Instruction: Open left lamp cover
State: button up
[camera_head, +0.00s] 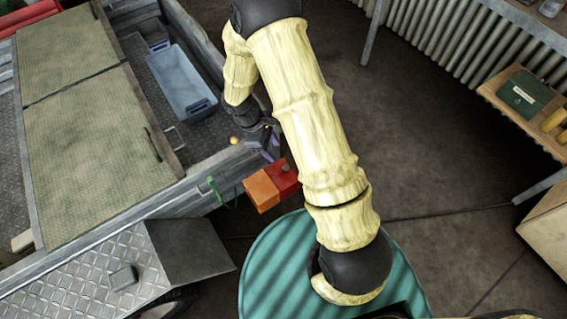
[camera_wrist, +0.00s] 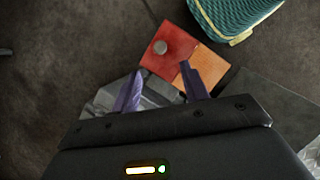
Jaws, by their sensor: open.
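A lamp at the trailer's corner has a red cover part (camera_head: 283,176) and an orange part (camera_head: 261,192). A small round knob (camera_wrist: 160,47) sits on the red part. In the wrist view, the red part (camera_wrist: 172,60) and orange part (camera_wrist: 207,66) lie just beyond my fingers. My gripper (camera_head: 270,149) has purple fingers, spread apart with nothing between them. In the wrist view my gripper (camera_wrist: 162,88) shows one finger overlapping the orange part; contact cannot be told. The cover appears closed.
The metal trailer (camera_head: 185,198) stands at left, with mesh-topped boards (camera_head: 90,145) and a blue tray (camera_head: 183,85) in it. A green strap (camera_head: 216,190) hangs near the lamp. A wooden bench (camera_head: 495,88) with a green box (camera_head: 525,93) stands at right. The floor between is clear.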

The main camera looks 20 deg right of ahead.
aim_at(286, 167)
jog(key=x, duration=0.9)
jog(key=shift+f, duration=0.1)
grip_shut()
